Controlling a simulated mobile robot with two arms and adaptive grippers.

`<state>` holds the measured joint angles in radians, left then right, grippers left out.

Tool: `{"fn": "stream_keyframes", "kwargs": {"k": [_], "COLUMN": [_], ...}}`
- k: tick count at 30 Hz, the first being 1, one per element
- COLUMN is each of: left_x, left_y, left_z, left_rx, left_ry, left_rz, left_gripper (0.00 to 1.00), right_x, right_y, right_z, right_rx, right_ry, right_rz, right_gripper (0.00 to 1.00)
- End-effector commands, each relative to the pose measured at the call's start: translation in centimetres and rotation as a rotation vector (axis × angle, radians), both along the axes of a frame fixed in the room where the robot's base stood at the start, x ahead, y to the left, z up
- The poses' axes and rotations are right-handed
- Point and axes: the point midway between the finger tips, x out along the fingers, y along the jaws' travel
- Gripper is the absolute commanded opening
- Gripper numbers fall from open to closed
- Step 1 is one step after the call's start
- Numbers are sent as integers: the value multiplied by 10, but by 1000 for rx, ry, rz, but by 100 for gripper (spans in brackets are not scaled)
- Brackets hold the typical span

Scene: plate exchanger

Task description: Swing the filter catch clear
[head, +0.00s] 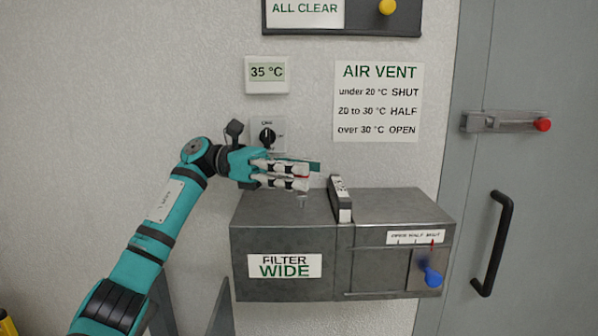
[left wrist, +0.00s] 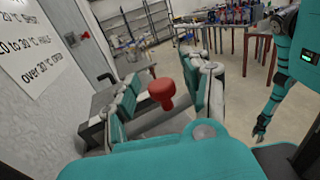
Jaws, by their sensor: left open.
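A grey metal box (head: 285,285) labelled FILTER WIDE is fixed to the wall. A red knob (left wrist: 161,90) shows in the left wrist view, between the spread fingers of my left gripper (left wrist: 160,95). In the head view my left gripper (head: 303,178) comes in from the left just above the box top, with only a sliver of red and a short pale post (head: 301,201) showing. I cannot tell whether the fingers touch the knob, or whether it belongs to the catch. An upright dark piece with a pale label (head: 341,198) stands right of it. My right gripper (left wrist: 261,128) hangs away from the box.
A blue knob (head: 432,275) sits on the box's right front, under an OPEN HALF SHUT scale (head: 415,237). A black rotary switch (head: 267,136) is on the wall behind my gripper. A door with a black handle (head: 492,243) and red-tipped bolt (head: 542,124) stands right.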

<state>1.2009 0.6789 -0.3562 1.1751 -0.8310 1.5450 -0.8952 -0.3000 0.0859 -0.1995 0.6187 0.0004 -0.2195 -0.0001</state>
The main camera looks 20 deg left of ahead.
Motion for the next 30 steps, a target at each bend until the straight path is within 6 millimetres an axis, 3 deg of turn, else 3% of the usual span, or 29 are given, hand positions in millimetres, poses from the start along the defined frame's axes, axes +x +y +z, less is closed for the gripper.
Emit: {"fn": "stream_keyframes", "kwargs": {"k": [15, 21, 30], "left_x": [0, 0, 0], "left_y": [0, 0, 0], "left_z": [87, 97, 97], "left_rx": [1, 1, 1], "left_ry": [-3, 0, 0], "left_rz": [2, 3, 3], "left_gripper": [48, 48, 48], "right_x": [1, 1, 1], "right_y": [5, 5, 5], "right_z": [0, 0, 0], "right_rx": [5, 5, 6], "right_ry": [-1, -1, -1], "right_rz": [-1, -1, -1], "right_gripper": [40, 40, 40]}}
